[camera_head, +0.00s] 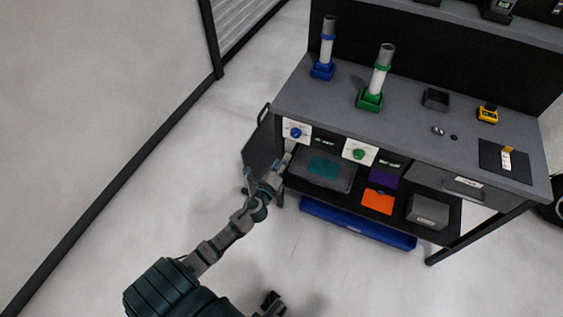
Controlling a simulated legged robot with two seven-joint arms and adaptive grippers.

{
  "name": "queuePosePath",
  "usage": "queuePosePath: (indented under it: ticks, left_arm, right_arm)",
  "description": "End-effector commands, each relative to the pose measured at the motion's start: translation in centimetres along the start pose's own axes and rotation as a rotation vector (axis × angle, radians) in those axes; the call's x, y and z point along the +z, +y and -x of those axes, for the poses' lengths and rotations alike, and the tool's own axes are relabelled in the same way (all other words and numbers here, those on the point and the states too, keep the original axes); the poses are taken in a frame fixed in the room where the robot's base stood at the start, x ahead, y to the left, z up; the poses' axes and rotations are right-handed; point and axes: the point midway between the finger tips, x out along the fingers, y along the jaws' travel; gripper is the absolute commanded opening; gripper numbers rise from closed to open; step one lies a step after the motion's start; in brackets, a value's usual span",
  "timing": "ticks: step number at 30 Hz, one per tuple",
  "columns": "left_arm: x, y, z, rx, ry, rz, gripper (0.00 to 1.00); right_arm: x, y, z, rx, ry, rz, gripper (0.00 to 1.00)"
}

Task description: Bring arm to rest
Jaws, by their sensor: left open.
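My left arm reaches in from the lower left toward the left front corner of the grey workbench (405,130). Its gripper (285,163) is small in view, open, beside the bench's left front leg and the lower shelf. I see nothing between its fingers. A dark gripper-like part (271,302), which looks like my right gripper, shows at the bottom edge, low and away from the bench. Its fingers are too small and cut off to read.
On the bench stand a white tube in a blue base (326,52) and one in a green base (376,80). A dark box (435,99) and a yellow tool (487,113) lie right. A blue tray (358,224) is underneath. The floor at left is clear.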

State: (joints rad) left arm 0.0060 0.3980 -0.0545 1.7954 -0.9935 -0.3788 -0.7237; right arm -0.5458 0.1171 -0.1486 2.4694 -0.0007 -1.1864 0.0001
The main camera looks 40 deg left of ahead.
Motion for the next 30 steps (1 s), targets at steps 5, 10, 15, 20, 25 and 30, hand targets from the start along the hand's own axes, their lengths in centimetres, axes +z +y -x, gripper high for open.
queuePosePath:
  ticks: [5, 10, 15, 20, 25, 30]
  left_arm:
    - [0.0, 0.0, 0.5, 0.0, 0.0, 0.0, 0.66]
    - [0.0, 0.0, 0.5, 0.0, 0.0, 0.0, 0.66]
    - [0.0, 0.0, 0.5, 0.0, 0.0, 0.0, 0.66]
    - [-0.1, 0.4, 0.7, 0.015, 0.003, 0.021, 0.66]
    - [-2.6, 5.4, 3.7, 0.215, 0.02, 0.28, 0.66]
    - [-8.4, 14.1, 12.3, 0.612, -0.021, 0.715, 0.66]
  right_arm:
    - [0.0, 0.0, 0.0, 0.0, 0.0, 0.0, 0.4]
    - [0.0, 0.0, 0.0, 0.0, -0.001, 0.0, 0.4]
    - [0.0, 0.0, -0.1, 0.0, -0.001, 0.0, 0.4]
    - [0.1, 0.0, -0.2, 0.0, -0.006, 0.0, 0.4]
    - [2.1, 0.1, -2.8, 0.003, -0.073, 0.002, 0.4]
    - [7.1, 0.3, -6.8, 0.007, -0.194, 0.004, 0.4]
